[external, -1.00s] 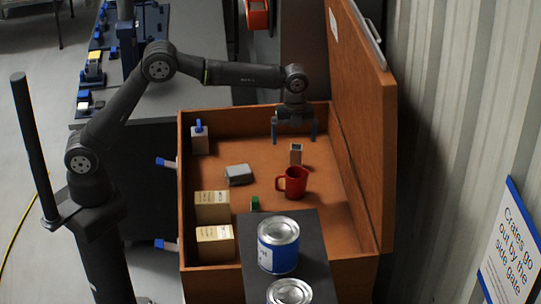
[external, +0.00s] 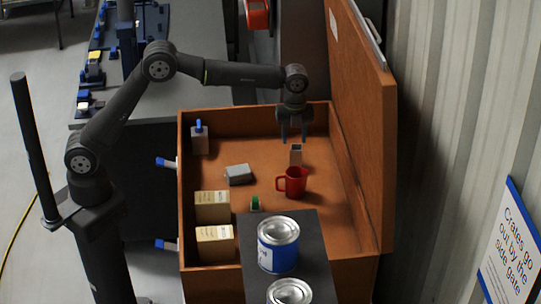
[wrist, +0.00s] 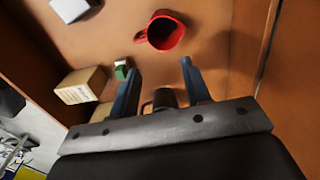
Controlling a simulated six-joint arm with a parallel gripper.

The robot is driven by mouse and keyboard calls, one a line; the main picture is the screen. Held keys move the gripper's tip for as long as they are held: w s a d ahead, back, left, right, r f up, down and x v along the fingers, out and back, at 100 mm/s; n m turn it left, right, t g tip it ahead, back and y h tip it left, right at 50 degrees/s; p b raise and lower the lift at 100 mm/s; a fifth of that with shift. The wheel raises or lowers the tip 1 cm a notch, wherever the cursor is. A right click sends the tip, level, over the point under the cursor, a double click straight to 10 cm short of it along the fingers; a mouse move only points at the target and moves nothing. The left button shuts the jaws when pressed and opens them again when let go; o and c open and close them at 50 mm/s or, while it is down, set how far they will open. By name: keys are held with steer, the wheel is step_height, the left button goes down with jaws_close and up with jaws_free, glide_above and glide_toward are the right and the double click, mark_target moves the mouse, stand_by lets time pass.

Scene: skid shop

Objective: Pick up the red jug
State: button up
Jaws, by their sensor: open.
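The red jug (external: 295,181) stands upright on the floor of the open brown crate, right of its middle, with its handle to the left in the external view. In the wrist view the red jug (wrist: 163,31) is at the top middle, beyond the fingertips. My gripper (external: 292,138) points down over the far part of the crate, above and behind the jug, apart from it. Its two blue-grey fingers (wrist: 160,68) are open with nothing held between them.
The crate (external: 189,235) has its tall lid (external: 362,130) raised on the right. Paint tins (external: 278,246) stand on a dark board (external: 312,235) across the front.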

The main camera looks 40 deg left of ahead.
stand_by(0.3)
steer(key=s+a+f+n+t+h, duration=0.35)
steer(key=s+a+n, duration=0.4)
steer(key=n, duration=0.85)
glide_toward(290, 184)
step_height(290, 184, down, 6)
steer(key=w+a, duration=0.2)
steer(key=shift+g, duration=0.35)
steer(key=shift+s+a+x, duration=0.15)
steer(key=shift+s+x, duration=0.05)
steer(key=shift+x, duration=1.05)
steer(key=shift+s+a+x, duration=0.1)
steer(key=shift+s+x, duration=0.1)
steer(key=shift+x, duration=1.05)
steer(key=shift+f, duration=0.2)
jaws_close()
